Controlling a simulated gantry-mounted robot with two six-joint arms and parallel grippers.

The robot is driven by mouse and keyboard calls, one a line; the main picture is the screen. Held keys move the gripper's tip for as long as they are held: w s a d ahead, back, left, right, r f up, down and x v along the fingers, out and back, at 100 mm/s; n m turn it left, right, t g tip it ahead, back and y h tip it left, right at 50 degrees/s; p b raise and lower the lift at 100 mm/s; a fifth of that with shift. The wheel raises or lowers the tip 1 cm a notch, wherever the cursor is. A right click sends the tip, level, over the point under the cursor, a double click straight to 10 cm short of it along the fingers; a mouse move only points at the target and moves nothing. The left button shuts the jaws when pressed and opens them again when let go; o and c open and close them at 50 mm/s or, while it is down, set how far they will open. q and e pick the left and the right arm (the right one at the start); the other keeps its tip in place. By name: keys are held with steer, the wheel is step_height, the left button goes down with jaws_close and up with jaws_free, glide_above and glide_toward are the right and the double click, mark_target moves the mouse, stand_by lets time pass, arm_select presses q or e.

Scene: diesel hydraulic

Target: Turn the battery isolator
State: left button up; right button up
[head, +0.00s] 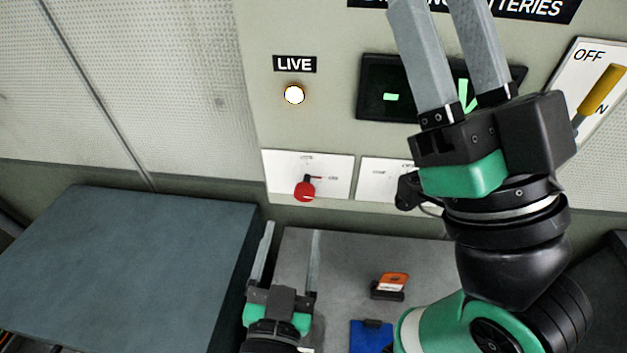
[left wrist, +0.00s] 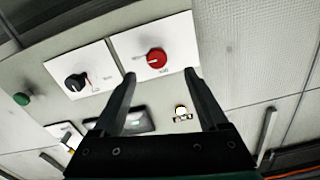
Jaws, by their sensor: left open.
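A red rotary knob (head: 306,189), which looks like the battery isolator, sits on a white plate on the wall panel. Its label is too small to read. My left gripper (head: 292,229) is open and empty below the red knob, fingers pointing up towards the panel. In the left wrist view the red knob (left wrist: 157,60) shows upside down, beyond and between the open fingertips (left wrist: 163,80), with no contact visible. My right gripper (head: 430,3) is open and empty, raised in front of the panel's upper part.
A black knob (head: 407,190) is right of the red one, partly behind my right arm. A LIVE lamp (head: 294,95) glows above. A dark display (head: 377,98) and a yellow lever (head: 603,88) are further right. Orange (head: 394,281) and blue (head: 370,338) items lie below.

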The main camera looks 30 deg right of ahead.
mark_target(304, 197)
arm_select(q)
steer(key=p+x, duration=0.1)
steer(key=x, duration=1)
steer(key=shift+d+r, duration=0.1)
steer(key=shift+d, duration=0.2)
jaws_close()
